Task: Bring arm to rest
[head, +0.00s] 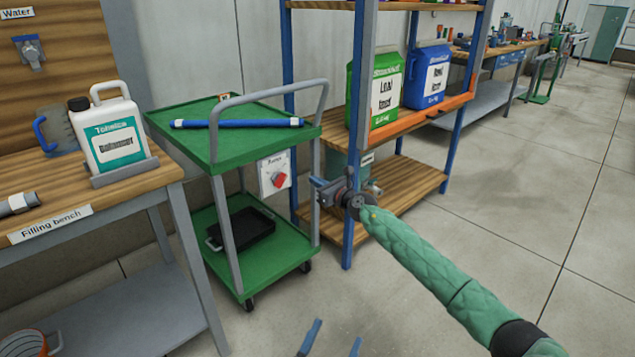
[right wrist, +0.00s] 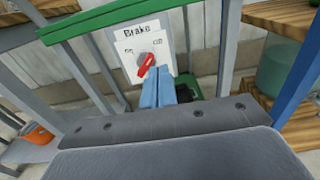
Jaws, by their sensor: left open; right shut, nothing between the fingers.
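My right gripper (head: 318,186), on the green-sleeved arm, is raised between the green cart (head: 262,115) and the shelf rack, just right of the cart's panel. In the right wrist view its blue fingers (right wrist: 157,74) are shut with nothing between them. They overlap the lower edge of a white panel marked "Brake" (right wrist: 128,50) with a red knob (right wrist: 146,64); whether they touch it I cannot tell. The panel (head: 267,170) hangs on the cart's end in the head view. My left gripper (head: 333,340) is open and empty at the bottom edge, over the floor; its arm is hidden.
The rack's blue post (head: 358,120) stands close to my right gripper. The filling bench (head: 130,185) with a white canister (head: 110,130) is at left. A blue tube (head: 236,123) lies on the cart's top. Bare floor (head: 490,190) is open at right.

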